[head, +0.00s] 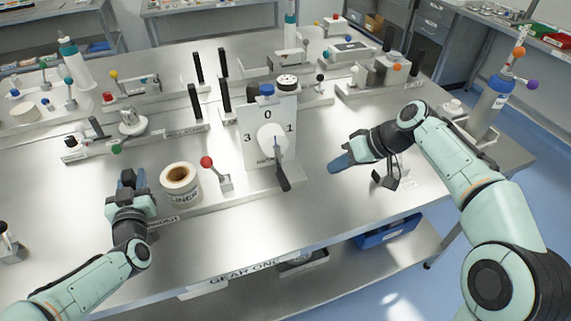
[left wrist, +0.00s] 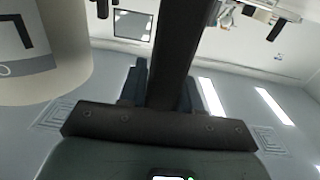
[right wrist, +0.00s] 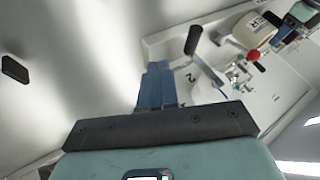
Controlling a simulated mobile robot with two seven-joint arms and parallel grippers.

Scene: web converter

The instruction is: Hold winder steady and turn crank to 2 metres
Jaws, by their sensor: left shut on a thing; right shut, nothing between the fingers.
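The winder's metal base (head: 235,195) lies along the table's front. It carries a white roll of liner (head: 179,180), a red-knobbed lever (head: 207,162) and an upright white dial panel (head: 255,118) reading 0, 1 and 3. The dark crank handle (head: 283,178) hangs below the dial's white disc (head: 272,138); in the right wrist view the crank handle (right wrist: 193,40) stands clear of my fingers, and a 2 shows on the panel. My left gripper (head: 130,182) is shut on a dark upright bar (left wrist: 175,50) left of the roll. My right gripper (head: 340,163) is shut and empty, right of the panel.
Dark posts (head: 195,100) and small fixtures stand behind the winder. A blue bin (head: 388,232) sits on the lower shelf. The tabletop (head: 330,205) right of the crank is clear.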

